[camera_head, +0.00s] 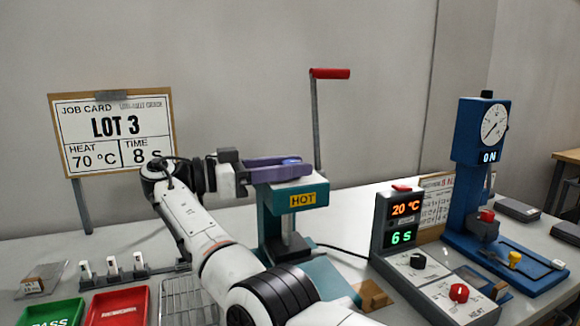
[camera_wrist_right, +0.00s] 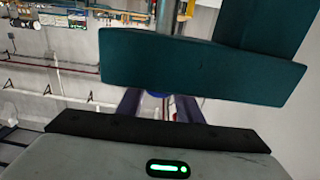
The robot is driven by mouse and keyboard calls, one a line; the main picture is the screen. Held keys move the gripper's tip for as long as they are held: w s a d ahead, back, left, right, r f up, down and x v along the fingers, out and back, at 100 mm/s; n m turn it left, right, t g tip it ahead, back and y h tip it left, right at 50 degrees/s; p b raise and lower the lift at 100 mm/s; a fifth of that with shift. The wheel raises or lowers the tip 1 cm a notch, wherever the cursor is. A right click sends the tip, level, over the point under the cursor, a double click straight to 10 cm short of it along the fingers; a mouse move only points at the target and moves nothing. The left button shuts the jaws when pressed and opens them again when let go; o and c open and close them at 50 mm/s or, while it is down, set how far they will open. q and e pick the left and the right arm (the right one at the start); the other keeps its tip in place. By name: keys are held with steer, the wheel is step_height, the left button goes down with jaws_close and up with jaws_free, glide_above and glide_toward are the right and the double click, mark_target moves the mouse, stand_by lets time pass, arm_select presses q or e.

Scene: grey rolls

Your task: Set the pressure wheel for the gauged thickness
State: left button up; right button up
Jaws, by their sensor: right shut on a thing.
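My right gripper (camera_head: 288,168) has purple fingers and is shut on a small blue part, probably the pressure wheel (camera_head: 291,161), on top of the teal press (camera_head: 300,222). The fingers hide most of the wheel. In the right wrist view, a sliver of blue shows between the fingers (camera_wrist_right: 155,100), under a teal press block (camera_wrist_right: 200,65). The press has a HOT label, and its red-handled lever (camera_head: 330,73) stands up. The blue thickness gauge (camera_head: 480,138) has a dial (camera_head: 495,121) too small to read and a lit display. My left gripper is not in view.
A control box (camera_head: 404,222) shows 20 °C and 6 s, with a black knob (camera_head: 417,261) and a red knob (camera_head: 458,292). The job card (camera_head: 115,132) reads LOT 3, 70 °C, 8 s. Green (camera_head: 50,312) and red (camera_head: 118,306) trays stand at front left.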

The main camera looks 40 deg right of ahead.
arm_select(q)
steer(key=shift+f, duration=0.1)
arm_select(e)
steer(key=shift+d+r+m+g, duration=0.15)
steer(key=shift+m+g, duration=0.15)
stand_by(0.3)
steer(key=o, duration=1)
steer(key=shift+o, duration=0.2)
